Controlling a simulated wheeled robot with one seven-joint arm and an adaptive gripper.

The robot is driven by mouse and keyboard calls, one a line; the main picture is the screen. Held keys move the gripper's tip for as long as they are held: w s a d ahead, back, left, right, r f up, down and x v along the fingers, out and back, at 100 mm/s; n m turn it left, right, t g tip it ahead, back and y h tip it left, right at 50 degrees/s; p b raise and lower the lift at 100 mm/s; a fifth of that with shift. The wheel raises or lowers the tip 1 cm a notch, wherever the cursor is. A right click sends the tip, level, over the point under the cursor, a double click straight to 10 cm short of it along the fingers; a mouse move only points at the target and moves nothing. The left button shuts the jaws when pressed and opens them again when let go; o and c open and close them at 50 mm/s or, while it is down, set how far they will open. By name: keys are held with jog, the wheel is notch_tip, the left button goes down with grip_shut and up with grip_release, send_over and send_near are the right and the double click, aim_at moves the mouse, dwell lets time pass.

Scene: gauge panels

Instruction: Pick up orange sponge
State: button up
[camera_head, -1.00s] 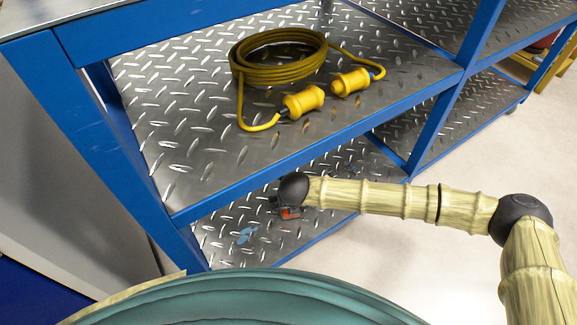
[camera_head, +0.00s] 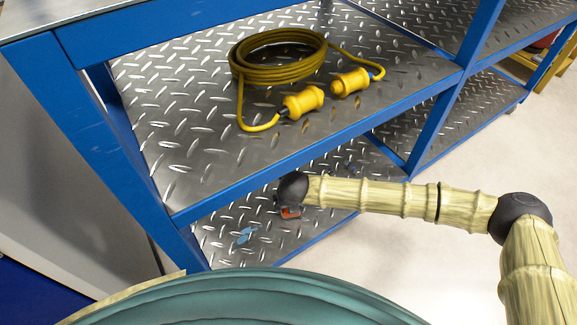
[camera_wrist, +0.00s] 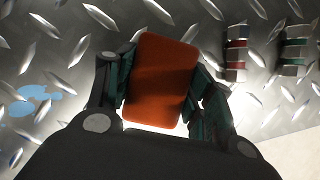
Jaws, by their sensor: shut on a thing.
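The orange sponge (camera_wrist: 160,80) is a flat block with rounded corners, in the middle of the wrist view. My gripper (camera_wrist: 160,95) is shut on it, with one finger against each long side. In the head view a small part of the orange sponge (camera_head: 290,212) shows below the end of my arm, over the lower shelf. Most of my gripper is hidden there behind the wrist. I cannot tell whether the sponge touches the shelf.
Two small metal objects with red and green bands (camera_wrist: 236,54) lie right of the sponge. A blue patch (camera_wrist: 34,100) is on the treadplate shelf (camera_head: 222,252). The upper shelf's blue edge (camera_head: 320,155) runs close above my wrist; it holds a yellow cable (camera_head: 275,72).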

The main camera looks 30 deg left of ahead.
notch_tip(320, 180, up, 4)
jog(key=shift+s+d+f+p, duration=0.15)
jog(key=shift+f+p, duration=0.05)
jog(key=shift+p, duration=0.9)
jog(key=s+d+p, duration=0.4)
jog(key=s+d, duration=0.5)
jog(key=d, duration=0.3)
jog(key=shift+d+r+p, duration=0.3)
jog(key=shift+r+p, duration=0.05)
jog(key=shift+r, duration=0.05)
jog(key=shift+s, duration=0.1)
